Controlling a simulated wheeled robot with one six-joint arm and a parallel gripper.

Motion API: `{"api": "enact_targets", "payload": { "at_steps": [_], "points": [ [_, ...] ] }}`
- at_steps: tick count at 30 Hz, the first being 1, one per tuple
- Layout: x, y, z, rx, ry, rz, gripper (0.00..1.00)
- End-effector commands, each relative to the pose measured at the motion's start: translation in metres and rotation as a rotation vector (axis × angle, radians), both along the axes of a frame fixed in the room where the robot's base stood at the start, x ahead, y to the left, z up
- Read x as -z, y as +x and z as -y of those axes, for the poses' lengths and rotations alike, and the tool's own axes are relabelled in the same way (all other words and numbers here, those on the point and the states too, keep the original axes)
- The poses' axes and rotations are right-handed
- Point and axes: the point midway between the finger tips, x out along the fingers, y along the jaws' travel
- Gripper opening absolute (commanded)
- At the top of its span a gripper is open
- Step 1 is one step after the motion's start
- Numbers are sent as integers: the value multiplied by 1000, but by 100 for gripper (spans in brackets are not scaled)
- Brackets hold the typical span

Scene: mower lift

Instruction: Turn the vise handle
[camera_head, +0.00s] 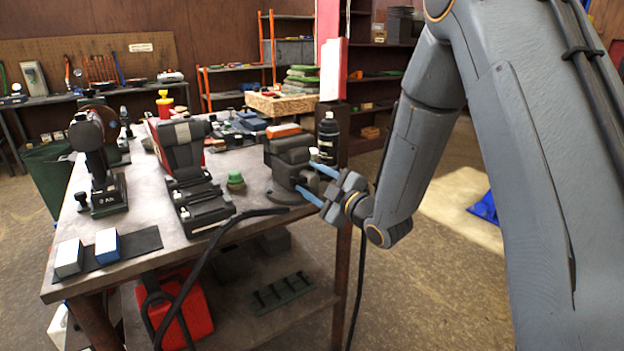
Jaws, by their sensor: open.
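The vise (289,160) is a dark grey block with jaws, mounted near the right front corner of the workbench. Its handle is too dark and small to make out clearly at the vise's front, where my gripper partly covers it. My gripper (311,183) has two light blue fingers that point left toward the lower front of the vise. The fingers are apart, one above the other, and reach close to the vise front. I cannot tell whether they touch the handle.
On the workbench (250,166) stand a red and black machine (178,150), a grinder-like machine (92,150), a green knob-like object (236,180) and a black bottle (328,138) just behind the vise. A black cable (215,238) hangs over the front edge. Open floor lies right of the bench.

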Motion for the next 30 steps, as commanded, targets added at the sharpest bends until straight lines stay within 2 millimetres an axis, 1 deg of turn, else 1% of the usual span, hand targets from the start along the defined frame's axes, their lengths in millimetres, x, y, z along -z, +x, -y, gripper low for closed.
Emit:
{"api": "enact_targets", "payload": {
  "at_steps": [6, 8, 12, 14, 23, 30],
  "points": [
    [0, 0, 0, 0, 0, 0, 49],
    [0, 0, 0, 0, 0, 0, 40],
    [0, 0, 0, 0, 0, 0, 17],
    [0, 0, 0, 0, 0, 0, 8],
    [1, 0, 0, 0, -29, 20, 8],
    [3, 0, 0, -1, -140, 95, 8]
  ]
}}
